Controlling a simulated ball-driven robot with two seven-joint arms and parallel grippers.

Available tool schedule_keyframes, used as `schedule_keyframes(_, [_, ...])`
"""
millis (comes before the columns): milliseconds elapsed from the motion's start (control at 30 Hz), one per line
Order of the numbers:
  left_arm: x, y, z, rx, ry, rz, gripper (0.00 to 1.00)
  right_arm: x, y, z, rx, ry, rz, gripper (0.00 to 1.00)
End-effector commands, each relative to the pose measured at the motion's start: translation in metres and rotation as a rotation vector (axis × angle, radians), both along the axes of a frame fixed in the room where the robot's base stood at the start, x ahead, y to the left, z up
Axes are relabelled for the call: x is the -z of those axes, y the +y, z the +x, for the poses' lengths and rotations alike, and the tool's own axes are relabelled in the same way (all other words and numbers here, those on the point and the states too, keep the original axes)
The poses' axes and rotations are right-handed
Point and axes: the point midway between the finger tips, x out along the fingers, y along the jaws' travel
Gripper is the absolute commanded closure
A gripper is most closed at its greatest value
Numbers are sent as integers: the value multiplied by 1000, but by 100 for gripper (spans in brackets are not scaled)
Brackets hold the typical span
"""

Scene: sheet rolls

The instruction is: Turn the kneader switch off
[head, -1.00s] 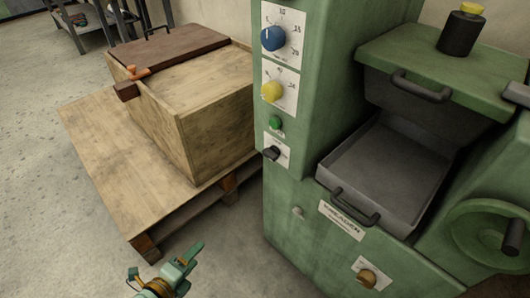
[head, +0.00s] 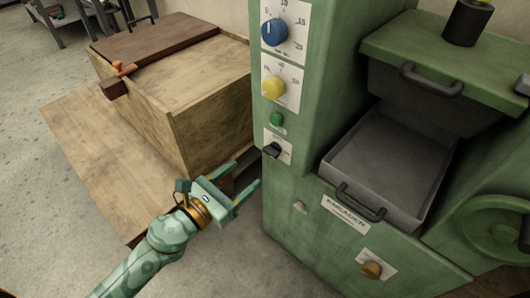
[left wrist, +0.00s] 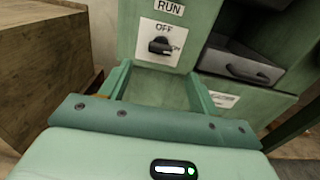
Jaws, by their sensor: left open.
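The kneader (head: 330,220) is a large green machine with a sign reading KNEADER. Its switch (head: 271,150) is a small black rotary knob on a white plate, below a green button. In the left wrist view the switch (left wrist: 160,46) sits under the labels RUN and OFF, ahead of the fingers. My left gripper (head: 247,172) is open and empty, just left of and below the switch, with a gap between them. It also shows in the left wrist view (left wrist: 160,82), its two fingers apart. My right gripper is not in view.
A blue dial (head: 274,32), a yellow dial (head: 273,87) and a green button (head: 277,119) are above the switch. A wooden crate (head: 200,110) stands on a pallet (head: 80,160) to the left. An open grey tray (head: 385,165) is at the right.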

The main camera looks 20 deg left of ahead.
Motion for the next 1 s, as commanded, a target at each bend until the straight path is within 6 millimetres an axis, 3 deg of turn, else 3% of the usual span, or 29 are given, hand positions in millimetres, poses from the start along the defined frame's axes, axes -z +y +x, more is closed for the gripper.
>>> schedule_keyframes(167, [-6,-15,43,0,-5,0,38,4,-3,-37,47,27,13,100])
schedule_keyframes(400, [-1,-29,80,-1,0,-2,38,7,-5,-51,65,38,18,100])
schedule_keyframes(800, [0,-32,88,-1,2,-2,38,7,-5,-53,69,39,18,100])
schedule_keyframes(967, [0,-32,88,0,2,-2,80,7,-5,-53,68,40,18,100])
schedule_keyframes(1000, [0,-32,88,0,2,-2,83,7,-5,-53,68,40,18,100])
